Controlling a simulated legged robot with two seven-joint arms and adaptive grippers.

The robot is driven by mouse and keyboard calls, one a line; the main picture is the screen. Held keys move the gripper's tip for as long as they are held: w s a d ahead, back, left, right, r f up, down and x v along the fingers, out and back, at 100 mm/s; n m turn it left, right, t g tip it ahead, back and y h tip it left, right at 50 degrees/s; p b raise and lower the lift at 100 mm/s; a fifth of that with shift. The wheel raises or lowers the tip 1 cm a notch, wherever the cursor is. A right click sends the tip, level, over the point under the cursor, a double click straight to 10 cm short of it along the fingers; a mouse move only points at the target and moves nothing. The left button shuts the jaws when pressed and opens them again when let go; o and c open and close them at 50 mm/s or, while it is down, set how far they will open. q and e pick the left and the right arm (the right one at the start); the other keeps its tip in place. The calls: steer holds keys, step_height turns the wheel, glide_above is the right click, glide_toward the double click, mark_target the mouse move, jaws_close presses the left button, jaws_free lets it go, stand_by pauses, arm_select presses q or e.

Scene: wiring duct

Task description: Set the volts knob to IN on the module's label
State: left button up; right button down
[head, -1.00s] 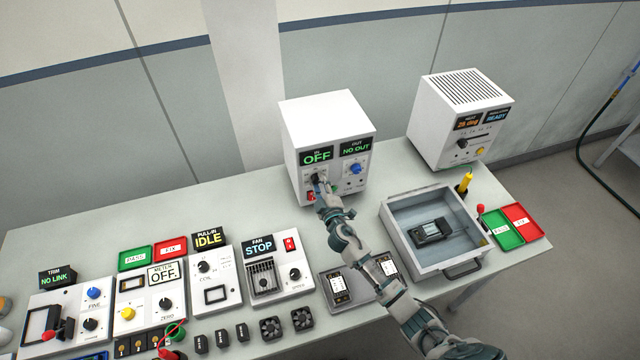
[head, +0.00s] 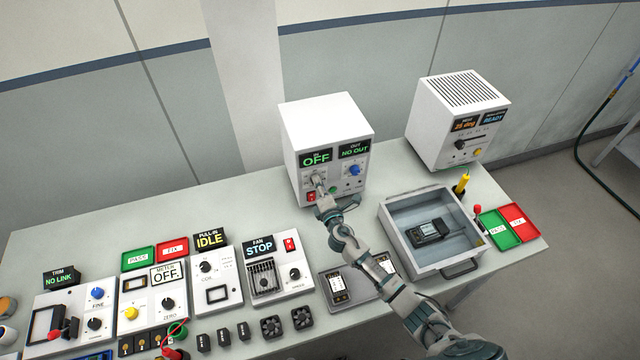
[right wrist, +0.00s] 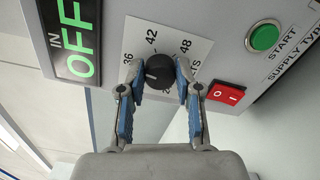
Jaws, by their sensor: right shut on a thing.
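The black volts knob (right wrist: 160,70) sits on the white power supply (head: 327,125), over a scale reading 36, 42, 48. My right gripper (right wrist: 158,68) is shut on it, one finger on each side. In the head view the gripper (head: 320,184) covers most of the knob. A pale pointer mark shows on the knob's left part in the right wrist view; its exact setting is hard to tell. The IN display (head: 316,158) reads OFF. A dark module (head: 428,231) lies in the grey box; a labelled module (head: 336,286) lies left of it. The label text is too small to read.
A red rocker switch (right wrist: 229,93) and a green START button (right wrist: 264,38) are close to the knob. A blue knob (head: 355,170) is to its right. The grey box (head: 393,225) stands right of my arm. Instrument panels fill the front left.

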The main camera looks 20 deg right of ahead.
steer(key=shift+s+a+f+n, duration=0.1)
steer(key=shift+f+n, duration=0.05)
steer(key=shift+n, duration=0.4)
steer(key=shift+a+f+n, duration=0.1)
steer(key=shift+n, duration=0.45)
steer(key=shift+s+f, duration=0.1)
steer(key=shift+f, duration=0.05)
steer(key=c, duration=1)
jaws_free()
steer(key=shift+c, duration=0.2)
steer(key=shift+o, duration=1.3)
steer(key=shift+w, duration=0.2)
steer(key=s, duration=1.2)
steer(key=shift+d, duration=0.15)
